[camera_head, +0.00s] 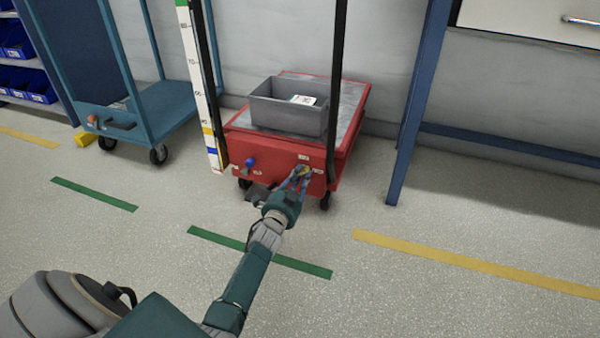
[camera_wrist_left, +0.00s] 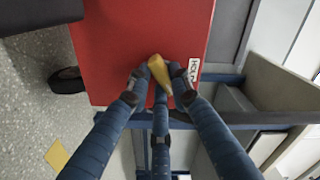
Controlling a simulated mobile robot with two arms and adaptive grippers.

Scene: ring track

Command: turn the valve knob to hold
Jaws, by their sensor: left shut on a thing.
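The valve knob is a small yellow handle (camera_wrist_left: 156,68) on the red front panel of a cart (camera_wrist_left: 110,40). A white label (camera_wrist_left: 193,73), whose text looks like "HOLD", is just right of the knob in the left wrist view. My left gripper (camera_head: 302,172) reaches the right part of the cart's front in the head view. In the left wrist view its blue fingers (camera_wrist_left: 158,82) are closed around the knob, hiding part of it. My right gripper is in neither view.
The red cart carries a grey bin (camera_head: 270,112) with a white item in it. A blue knob (camera_head: 250,162) sits on the panel's left. A blue cart (camera_head: 165,98) stands left and a blue post (camera_head: 412,120) right. The floor in front is mostly clear.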

